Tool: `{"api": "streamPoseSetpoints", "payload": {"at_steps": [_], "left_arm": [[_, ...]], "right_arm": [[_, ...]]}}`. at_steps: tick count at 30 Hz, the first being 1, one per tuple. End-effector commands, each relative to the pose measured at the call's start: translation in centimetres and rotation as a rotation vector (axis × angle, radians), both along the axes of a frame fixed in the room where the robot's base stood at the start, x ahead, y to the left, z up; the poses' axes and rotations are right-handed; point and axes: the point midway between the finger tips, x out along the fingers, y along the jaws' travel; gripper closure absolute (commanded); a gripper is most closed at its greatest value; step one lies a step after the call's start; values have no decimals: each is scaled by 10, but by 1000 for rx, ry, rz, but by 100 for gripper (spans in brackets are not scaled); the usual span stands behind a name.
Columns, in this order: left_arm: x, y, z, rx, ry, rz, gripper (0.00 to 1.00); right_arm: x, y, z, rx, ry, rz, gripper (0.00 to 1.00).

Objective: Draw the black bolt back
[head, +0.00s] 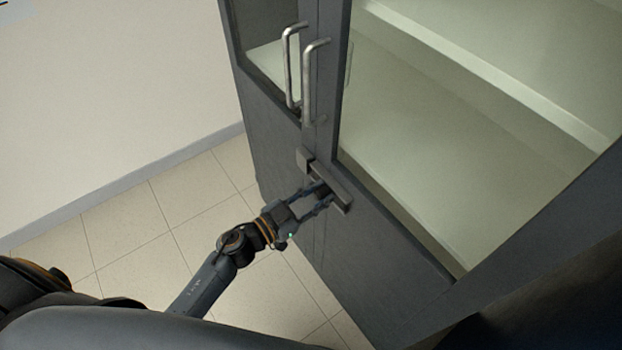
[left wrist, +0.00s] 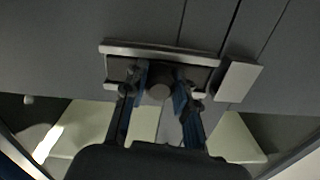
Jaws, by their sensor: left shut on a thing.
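The black bolt sits in a dark housing (head: 340,196) low on the dark grey cabinet's right door, below the handles. In the left wrist view the housing shows as a lighter rail (left wrist: 150,49) with a round dark knob (left wrist: 158,91) below it. A block-shaped keeper (head: 304,158) is on the left door beside the housing; it also shows in the left wrist view (left wrist: 238,81). My left gripper (head: 323,193) is at the bolt, its blue-edged fingers (left wrist: 160,92) shut on the knob from both sides. I cannot tell whether the bolt's end is inside the keeper.
Two metal bar handles, the left (head: 288,65) and the right (head: 308,80), stand out above the bolt. The cabinet doors have glass panes, with pale shelves (head: 450,120) behind the right one. Tiled floor (head: 130,220) is clear at left, by a plain wall.

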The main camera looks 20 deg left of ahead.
Motion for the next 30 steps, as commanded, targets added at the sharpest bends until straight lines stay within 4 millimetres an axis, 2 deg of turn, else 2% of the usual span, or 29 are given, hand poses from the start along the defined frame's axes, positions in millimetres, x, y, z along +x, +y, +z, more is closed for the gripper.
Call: {"api": "streamPoseSetpoints", "payload": {"at_steps": [9,10,13,23,26,30], "left_arm": [[-3,-5,0,-1,-2,-4,100],[-3,-5,0,-1,-2,-5,68],[-3,-5,0,-1,-2,-5,48],[-4,-3,0,1,-2,-2,48],[-10,2,-1,2,0,-2,48],[-30,16,-1,2,1,-3,48]], "right_arm": [[0,0,1,0,0,0,60],[0,0,1,0,0,0,60],[0,0,1,0,-1,0,60],[2,-4,1,-5,-3,3,60],[1,-4,1,-4,-3,3,60],[1,-2,1,-3,-2,2,60]]}}
